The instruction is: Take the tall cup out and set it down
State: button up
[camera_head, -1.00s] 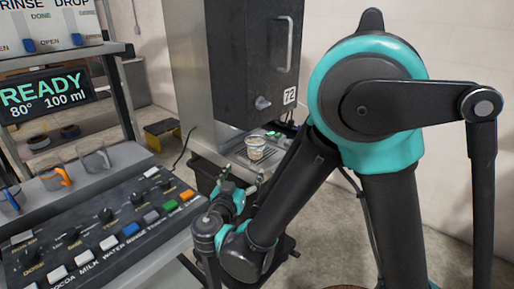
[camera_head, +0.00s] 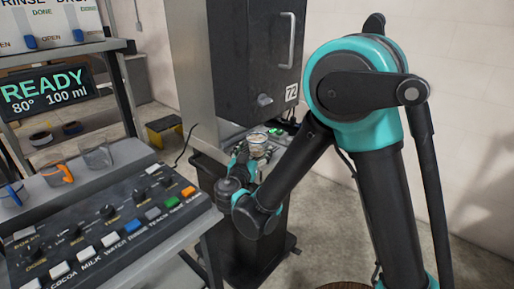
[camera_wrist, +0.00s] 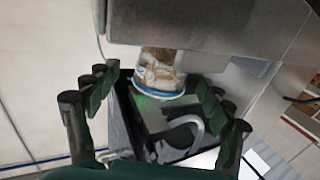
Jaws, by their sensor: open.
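The cup (camera_head: 257,139), pale with a brown pattern, stands in the bay of the tall dark machine. In the wrist view the cup (camera_wrist: 160,72) shows a blue-edged end and lies ahead, between the lines of my two fingers. My gripper (camera_wrist: 156,84) is open, with one green-padded finger on each side and a gap to the cup on both sides. In the head view my gripper (camera_head: 260,155) is close in front of the cup, and my wrist hides the cup's lower part and most of the tray under it.
The machine (camera_head: 245,50) has a handle, a knob and a "72" label, and its body overhangs the cup. At left are a button panel (camera_head: 100,235), several small cups on a grey shelf (camera_head: 75,180), and a READY display (camera_head: 45,92). Bare floor lies at right.

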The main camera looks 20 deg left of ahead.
aim_at(259, 139)
jog(key=w, duration=0.4)
jog(key=shift+w+a+f, duration=0.3)
jog(key=shift+w, duration=0.05)
jog(key=c, duration=1.6)
jog(key=shift+r, duration=0.1)
